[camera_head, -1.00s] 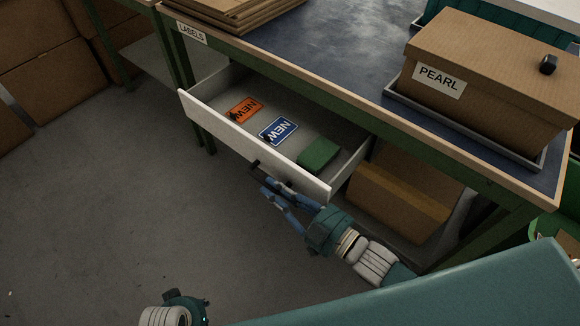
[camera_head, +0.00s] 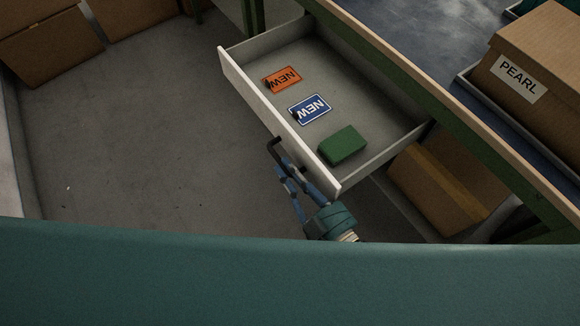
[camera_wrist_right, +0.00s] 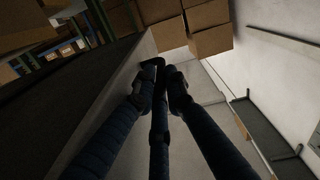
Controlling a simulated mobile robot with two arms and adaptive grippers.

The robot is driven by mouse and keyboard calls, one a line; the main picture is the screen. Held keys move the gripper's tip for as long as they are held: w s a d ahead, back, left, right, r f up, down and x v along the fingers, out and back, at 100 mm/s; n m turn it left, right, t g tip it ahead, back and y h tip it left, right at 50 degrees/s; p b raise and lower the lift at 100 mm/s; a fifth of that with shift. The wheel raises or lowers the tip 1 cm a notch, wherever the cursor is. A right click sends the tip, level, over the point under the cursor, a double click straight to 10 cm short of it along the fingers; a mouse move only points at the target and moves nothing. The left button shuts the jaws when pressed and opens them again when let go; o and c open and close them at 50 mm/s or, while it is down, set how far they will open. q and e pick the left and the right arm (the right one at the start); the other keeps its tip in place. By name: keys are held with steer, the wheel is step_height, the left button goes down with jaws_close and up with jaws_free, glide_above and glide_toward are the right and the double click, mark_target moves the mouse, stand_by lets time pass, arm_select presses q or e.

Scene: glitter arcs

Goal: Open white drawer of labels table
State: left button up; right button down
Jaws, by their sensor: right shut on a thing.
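The white drawer (camera_head: 280,122) of the table stands well out from under the tabletop, and its inside is visible. My left gripper is not in view.
A PEARL box (camera_head: 535,75) sits in a tray on the blue tabletop (camera_head: 425,35). A cardboard box (camera_head: 440,190) lies under the table, right of the drawer. More cartons (camera_head: 50,45) stand at the back left. The floor left of the drawer is clear.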

steer(key=c, duration=1.8)
jaws_free()
steer(key=shift+s+d+f, duration=0.1)
steer(key=shift+s+f, duration=0.05)
steer(key=shift+f, duration=0.3)
steer(key=shift+d+r, duration=0.1)
steer(key=shift+r, duration=0.15)
steer(key=v, duration=1.2)
